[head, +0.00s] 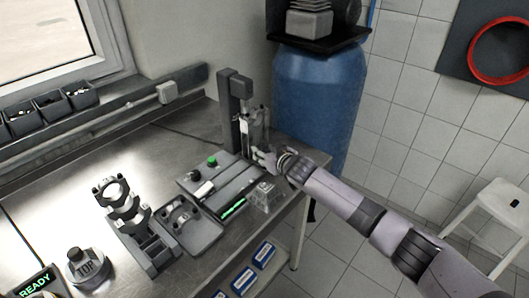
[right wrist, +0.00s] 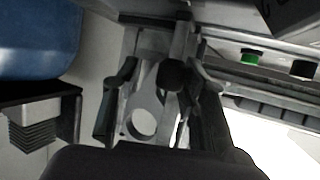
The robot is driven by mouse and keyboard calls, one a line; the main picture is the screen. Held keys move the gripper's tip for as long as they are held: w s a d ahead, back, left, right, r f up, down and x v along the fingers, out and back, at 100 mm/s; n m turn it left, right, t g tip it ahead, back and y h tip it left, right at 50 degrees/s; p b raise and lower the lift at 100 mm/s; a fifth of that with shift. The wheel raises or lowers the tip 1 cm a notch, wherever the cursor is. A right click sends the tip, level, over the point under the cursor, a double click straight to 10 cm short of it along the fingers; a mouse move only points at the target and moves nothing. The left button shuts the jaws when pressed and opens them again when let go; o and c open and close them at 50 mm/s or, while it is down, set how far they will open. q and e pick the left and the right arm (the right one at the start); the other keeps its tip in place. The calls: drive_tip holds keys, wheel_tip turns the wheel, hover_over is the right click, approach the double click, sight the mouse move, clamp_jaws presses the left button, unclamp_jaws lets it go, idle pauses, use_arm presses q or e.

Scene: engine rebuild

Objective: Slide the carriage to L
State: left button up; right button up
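The press-like station has a dark upright column (head: 238,108) on the bench, with a light metal fixture (head: 256,125) on its right side. Its grey base (head: 232,178) carries long slots, a light block (head: 203,190) and a small green-lit display. I cannot tell for sure which part is the carriage, and no L mark is readable. My right gripper (head: 265,156) is at the foot of the fixture. In the right wrist view its fingers (right wrist: 165,88) are spread, with a dark knob (right wrist: 171,76) and a grey plate with a round hole (right wrist: 143,122) between them. My left gripper is out of view.
A green button (head: 212,161) sits on the base's back edge. A clear block (head: 264,194) is at its right. A blue barrel (head: 318,100) stands behind.

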drive_tip(key=shift+a, duration=0.15)
drive_tip(key=shift+s, duration=0.1)
drive_tip(key=v, duration=1.2)
idle(0.4)
